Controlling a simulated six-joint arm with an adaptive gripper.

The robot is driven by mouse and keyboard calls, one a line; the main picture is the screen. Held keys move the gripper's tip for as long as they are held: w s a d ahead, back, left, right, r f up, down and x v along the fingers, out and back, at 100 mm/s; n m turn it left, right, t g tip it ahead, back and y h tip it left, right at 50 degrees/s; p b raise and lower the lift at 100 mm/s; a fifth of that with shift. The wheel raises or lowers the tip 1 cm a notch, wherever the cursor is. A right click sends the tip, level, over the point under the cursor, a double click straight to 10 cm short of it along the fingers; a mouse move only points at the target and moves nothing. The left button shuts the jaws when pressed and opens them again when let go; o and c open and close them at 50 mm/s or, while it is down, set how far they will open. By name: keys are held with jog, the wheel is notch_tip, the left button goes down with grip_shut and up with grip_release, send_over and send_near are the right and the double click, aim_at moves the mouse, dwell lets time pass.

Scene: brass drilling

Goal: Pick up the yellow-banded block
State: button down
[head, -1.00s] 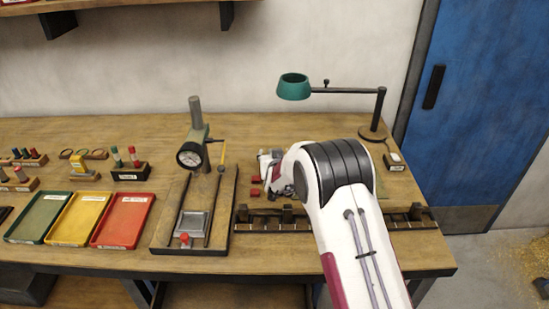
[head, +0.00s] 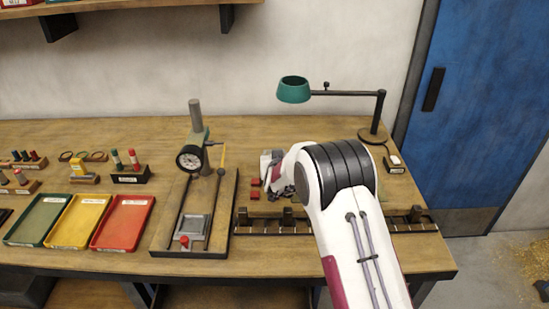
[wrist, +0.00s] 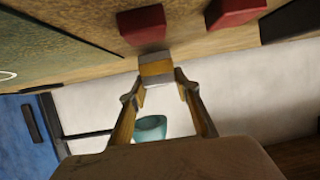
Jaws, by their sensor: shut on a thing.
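The yellow-banded block (wrist: 156,69) shows in the wrist view as a small block with a yellow band between paler grey faces. My gripper (wrist: 159,80) is shut on it, with one fingertip on each side. I cannot tell whether the block touches the bench or is just clear of it.
Two red blocks show close to the held block in the wrist view, one (wrist: 142,25) nearest it and another (wrist: 234,11) to the right. A black rail (head: 262,228) lies in front. A green lamp (head: 293,89) overhangs behind.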

jog(key=shift+r, duration=4.7)
